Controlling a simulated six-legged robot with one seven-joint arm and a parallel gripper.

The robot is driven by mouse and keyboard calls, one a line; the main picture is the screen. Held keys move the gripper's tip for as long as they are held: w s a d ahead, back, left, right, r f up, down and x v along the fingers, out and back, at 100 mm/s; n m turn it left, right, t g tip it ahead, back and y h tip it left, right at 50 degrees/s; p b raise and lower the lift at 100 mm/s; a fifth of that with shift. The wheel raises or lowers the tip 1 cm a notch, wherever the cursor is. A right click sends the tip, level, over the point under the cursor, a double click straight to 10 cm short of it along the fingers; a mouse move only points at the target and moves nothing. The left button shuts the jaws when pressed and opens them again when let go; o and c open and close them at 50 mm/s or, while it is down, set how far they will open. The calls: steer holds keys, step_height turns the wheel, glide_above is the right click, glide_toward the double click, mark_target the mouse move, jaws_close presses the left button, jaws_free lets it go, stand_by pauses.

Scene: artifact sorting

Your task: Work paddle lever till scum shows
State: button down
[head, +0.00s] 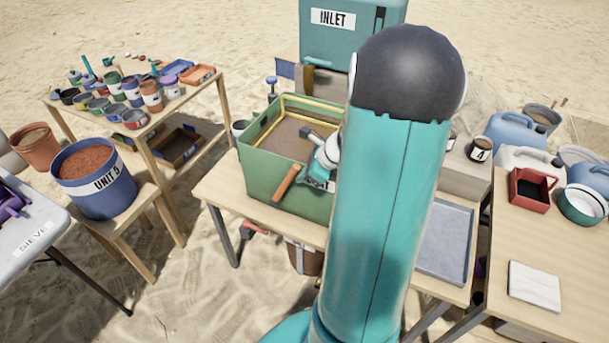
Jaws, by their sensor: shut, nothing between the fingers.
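A green tank (288,180) with a yellow inner rim stands on the middle wooden table. Flat brown liquid or silt (283,137) fills it; I see no distinct scum on the part that shows. A lever with an orange handle (287,182) sticks out over the tank's front edge, tilted. My gripper (322,165) is shut and empty over the tank's front right part, close to the lever's right side. Whether it touches the lever I cannot tell. My arm hides the tank's right end and part of the gripper.
A teal box marked INLET (350,30) stands behind the tank. A grey tray (445,240) lies right of my arm. The left table (160,125) holds several pots; a blue UNIT 9 bucket (95,180) stands on a stool.

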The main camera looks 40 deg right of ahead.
mark_target(277, 159)
steer(key=w+a+r+g, duration=0.1)
steer(key=w, duration=0.1)
steer(key=w+a+r+g+h, duration=0.1)
steer(key=w+g, duration=0.1)
steer(key=w, duration=0.1)
steer(key=w+r+g, duration=0.1)
steer(key=w, duration=0.1)
steer(key=shift+w+a+g+h, duration=0.25)
steer(key=shift+a+g+h, duration=0.05)
steer(key=shift+a, duration=0.1)
steer(key=w+a+g+h, duration=0.1)
steer(key=w+a+g, duration=0.1)
steer(key=w, duration=0.5)
steer(key=shift+w+a+f+g, duration=0.15)
steer(key=shift+a+f+g, duration=0.15)
steer(key=shift+g, duration=0.3)
steer(key=shift+w, duration=0.15)
